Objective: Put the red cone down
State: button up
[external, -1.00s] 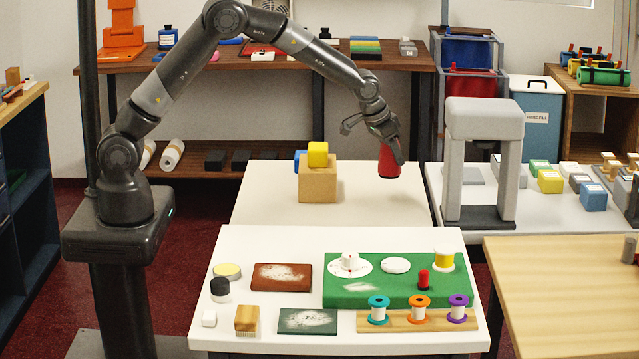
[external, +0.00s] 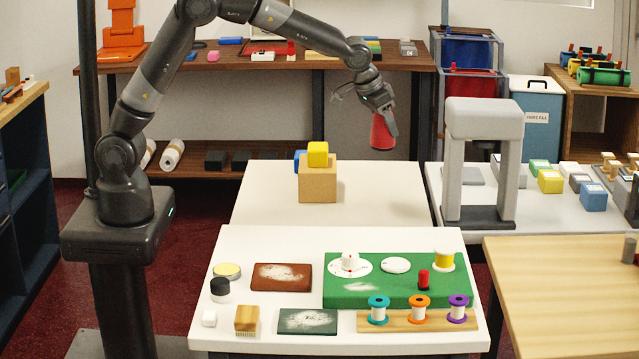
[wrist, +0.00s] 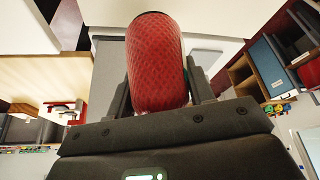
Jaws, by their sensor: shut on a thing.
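The red cone (external: 381,132) is held in my gripper (external: 388,122), above the right part of the white rear table (external: 390,195) and clear of its top. In the wrist view the red cone (wrist: 155,62) has a textured surface and sits between the two fingers of my gripper (wrist: 158,85), which are shut on it. It hangs slightly tilted in the external view.
A grey arch-shaped stand (external: 483,120) is to the right. The rear table's right half is bare.

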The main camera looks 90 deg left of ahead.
jog(key=s+a+n+g+y, duration=0.1)
jog(key=s+a+n, duration=0.2)
jog(key=s+a, duration=0.5)
jog(key=s+a+n+g+y, duration=0.1)
jog(key=s+a+n, duration=0.2)
jog(key=s, duration=0.8)
jog(key=s+a+n+g, duration=0.1)
jog(key=s+a+n, duration=0.2)
jog(key=s+a, duration=0.5)
jog(key=shift+s+a+f, duration=0.75)
jog(key=shift+a+f, duration=0.8)
jog(key=shift+f, duration=1.2)
jog(key=shift+s+a+f, duration=0.75)
jog(key=shift+a+f, duration=0.75)
jog(key=shift+f, duration=1.25)
jog(key=shift+s+a+f, duration=0.75)
jog(key=shift+a+f, duration=0.8)
jog(key=shift+f, duration=1.2)
jog(key=shift+f, duration=0.1)
jog(key=o, duration=1)
jog(key=shift+o, duration=0.2)
